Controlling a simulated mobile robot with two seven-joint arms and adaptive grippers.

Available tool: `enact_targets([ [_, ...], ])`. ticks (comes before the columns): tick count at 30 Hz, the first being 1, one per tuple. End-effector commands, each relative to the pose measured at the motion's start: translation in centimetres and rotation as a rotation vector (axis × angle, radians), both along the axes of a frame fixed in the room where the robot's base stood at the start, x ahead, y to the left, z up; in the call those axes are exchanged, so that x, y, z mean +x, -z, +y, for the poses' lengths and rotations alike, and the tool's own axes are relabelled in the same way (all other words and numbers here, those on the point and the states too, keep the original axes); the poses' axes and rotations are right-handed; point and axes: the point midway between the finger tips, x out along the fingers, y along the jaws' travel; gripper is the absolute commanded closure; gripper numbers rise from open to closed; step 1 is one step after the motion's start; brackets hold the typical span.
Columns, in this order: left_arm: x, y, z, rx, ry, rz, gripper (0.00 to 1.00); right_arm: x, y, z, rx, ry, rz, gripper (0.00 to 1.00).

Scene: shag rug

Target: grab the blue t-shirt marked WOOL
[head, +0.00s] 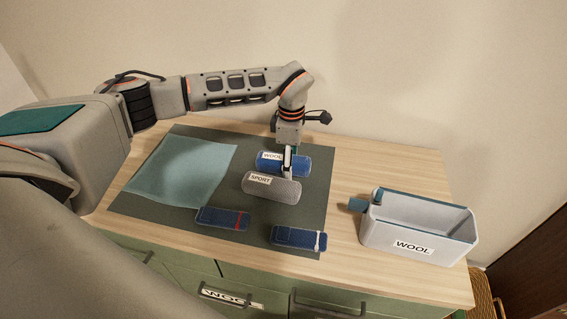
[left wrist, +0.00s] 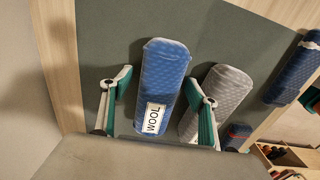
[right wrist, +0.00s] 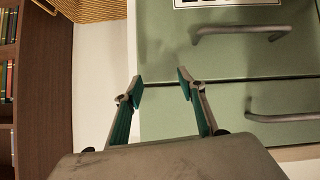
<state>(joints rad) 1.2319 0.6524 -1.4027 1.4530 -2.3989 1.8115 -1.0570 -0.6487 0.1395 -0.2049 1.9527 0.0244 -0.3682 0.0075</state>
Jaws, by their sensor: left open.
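The blue rolled t-shirt marked WOOL (head: 296,165) lies on the dark mat (head: 318,190) at the back. It also shows in the left wrist view (left wrist: 167,80), with its label near my palm. My left gripper (head: 288,160) is open above it; in the left wrist view its two fingers (left wrist: 160,90) stand on either side of the blue roll. The right-hand finger there overlaps the grey rolled shirt marked SPORT (head: 272,190). In the right wrist view, my right gripper (right wrist: 163,88) is open and empty in front of the green drawers.
A light teal cloth (head: 180,170) lies flat on the mat's left. Two dark blue folded items, one with a red band (head: 222,218) and one with a white band (head: 298,238), lie at the front. A white bin marked WOOL (head: 418,232) stands right. Green drawers (right wrist: 235,70) are below.

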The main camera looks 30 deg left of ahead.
Motion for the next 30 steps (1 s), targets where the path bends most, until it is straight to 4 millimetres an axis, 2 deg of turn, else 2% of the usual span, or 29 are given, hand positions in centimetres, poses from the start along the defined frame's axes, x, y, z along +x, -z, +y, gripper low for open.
enact_targets([
  [2,0.0,0.0,0.0,0.000,0.000,0.000,0.40,0.0,0.1,0.0,0.000,0.002,0.001,0.60],
  [7,0.0,0.0,0.0,0.000,0.000,0.000,0.82,0.0,0.0,0.0,0.002,0.003,0.001,0.60],
  [8,0.0,0.0,0.0,0.000,0.000,0.000,0.86,0.0,0.0,0.0,0.002,0.003,0.001,0.60],
  [17,0.0,-0.1,0.0,0.000,0.000,-0.001,0.86,0.0,0.0,0.1,0.002,0.002,0.001,0.60],
  [22,0.1,-0.9,0.0,0.000,0.000,-0.003,0.86,0.0,0.0,0.2,0.005,0.000,0.000,0.60],
  [26,0.1,-2.4,0.0,0.000,0.000,-0.004,0.86,0.0,0.0,0.3,0.006,-0.001,-0.002,0.60],
  [30,0.2,-5.1,0.0,0.001,0.001,-0.007,0.86,0.1,0.0,0.5,0.009,-0.002,-0.006,0.60],
])
